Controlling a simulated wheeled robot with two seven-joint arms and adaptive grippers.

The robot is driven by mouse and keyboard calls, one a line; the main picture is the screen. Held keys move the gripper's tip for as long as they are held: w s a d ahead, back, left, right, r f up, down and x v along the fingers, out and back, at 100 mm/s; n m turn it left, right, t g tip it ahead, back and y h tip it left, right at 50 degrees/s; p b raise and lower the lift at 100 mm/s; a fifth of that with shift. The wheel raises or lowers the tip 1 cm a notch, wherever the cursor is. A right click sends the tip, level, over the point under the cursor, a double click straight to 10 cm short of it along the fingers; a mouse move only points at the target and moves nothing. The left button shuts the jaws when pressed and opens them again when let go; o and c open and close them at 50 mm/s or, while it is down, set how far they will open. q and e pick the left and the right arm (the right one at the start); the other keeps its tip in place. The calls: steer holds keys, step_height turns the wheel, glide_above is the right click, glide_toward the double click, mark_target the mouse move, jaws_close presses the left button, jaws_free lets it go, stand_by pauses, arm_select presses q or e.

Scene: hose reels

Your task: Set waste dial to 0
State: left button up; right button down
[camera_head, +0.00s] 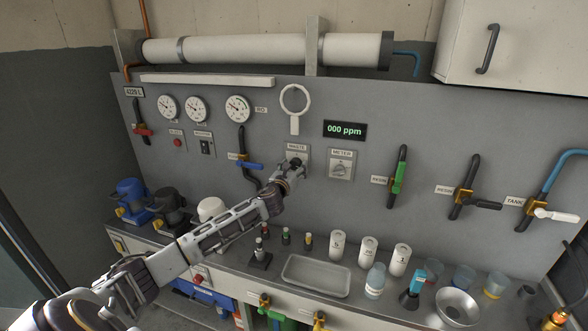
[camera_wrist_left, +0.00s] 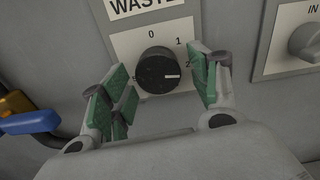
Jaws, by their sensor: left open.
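The waste dial (camera_wrist_left: 157,70) is a round black knob on a white plate under a "WASTE" label (camera_wrist_left: 145,5). Its white pointer line points right, close to the 2; the 0 is at the top of the plate. My left gripper (camera_wrist_left: 163,77) is open, with green-padded fingers on either side of the knob; I cannot tell whether they touch it. In the head view my left gripper (camera_head: 291,172) is at the waste plate (camera_head: 298,151) on the grey panel and partly covers the dial. My right gripper is not in view.
A meter knob (camera_head: 341,169) is right of the waste dial, under a "000 ppm" display (camera_head: 345,130). A blue-handled valve (camera_head: 250,164) is close on the left. Bottles, cups and a tray (camera_head: 316,275) stand on the counter below.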

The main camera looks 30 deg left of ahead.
arm_select(q)
steer(key=shift+c, duration=0.3)
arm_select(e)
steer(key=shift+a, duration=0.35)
arm_select(q)
steer(key=c, duration=0.9)
steer(key=shift+c, duration=0.2)
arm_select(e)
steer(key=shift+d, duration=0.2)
